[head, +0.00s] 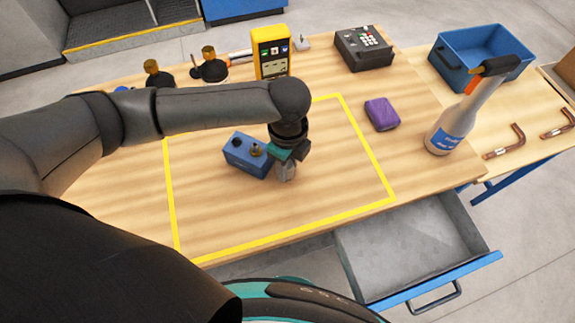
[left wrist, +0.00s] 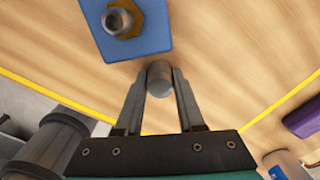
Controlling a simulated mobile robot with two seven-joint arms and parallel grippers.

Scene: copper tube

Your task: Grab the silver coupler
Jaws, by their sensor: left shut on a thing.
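The silver coupler (left wrist: 159,80) is a small grey cylinder between the two fingers of my left gripper (left wrist: 160,88) in the left wrist view. The fingers are shut on it. In the head view my left gripper (head: 287,170) points down at the table, just right of and in front of a blue block (head: 245,155) with fittings on top. The coupler is mostly hidden by the fingers there. The blue block (left wrist: 150,40) also shows just beyond the coupler in the left wrist view, with a brass nut and a grey fitting on it. My right gripper is not in view.
A yellow tape outline (head: 345,115) surrounds the block. An open drawer (head: 410,245) juts out in front. A yellow meter (head: 270,55) and black keypad box (head: 363,48) are at the back.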

